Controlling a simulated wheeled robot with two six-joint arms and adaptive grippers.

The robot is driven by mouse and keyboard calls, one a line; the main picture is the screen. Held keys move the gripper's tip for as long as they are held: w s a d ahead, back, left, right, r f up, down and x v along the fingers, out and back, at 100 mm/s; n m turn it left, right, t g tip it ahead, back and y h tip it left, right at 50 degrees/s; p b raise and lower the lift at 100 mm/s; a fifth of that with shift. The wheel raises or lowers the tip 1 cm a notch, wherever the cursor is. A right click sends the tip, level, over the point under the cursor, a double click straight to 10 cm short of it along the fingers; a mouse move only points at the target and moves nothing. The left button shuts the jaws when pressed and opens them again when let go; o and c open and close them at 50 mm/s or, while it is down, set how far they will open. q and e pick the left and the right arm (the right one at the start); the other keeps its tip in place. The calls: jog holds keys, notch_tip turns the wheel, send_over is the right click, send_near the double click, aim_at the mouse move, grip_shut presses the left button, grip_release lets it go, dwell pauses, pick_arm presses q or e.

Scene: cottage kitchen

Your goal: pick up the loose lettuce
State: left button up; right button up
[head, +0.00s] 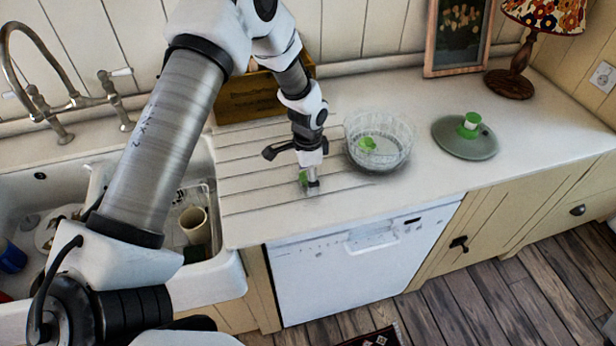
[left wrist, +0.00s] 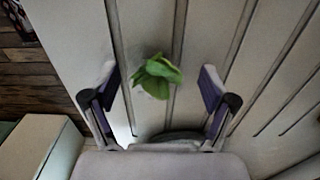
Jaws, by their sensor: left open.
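The loose lettuce, a small green leafy piece, lies on the grooved white draining board; it shows in full in the left wrist view (left wrist: 157,77) and partly behind my gripper in the head view (head: 303,178). My left gripper (head: 312,186) points down over it. In the left wrist view the fingers of my left gripper (left wrist: 160,88) are wide apart, with the lettuce between them and clear of both. I cannot tell the exact height of the fingertips above the board. My right gripper is not in view.
A clear glass bowl (head: 380,155) with green lettuce inside stands right of my gripper. A wooden box (head: 250,98), lamp (head: 512,75) and picture frame (head: 457,38) stand behind. The sink (head: 215,285) is left.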

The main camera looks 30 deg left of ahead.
pick_arm(q)
jog(key=shift+s+d+r, duration=0.2)
jog(key=shift+s+r, duration=0.05)
jog(key=c, duration=0.5)
jog(key=shift+c, duration=1.4)
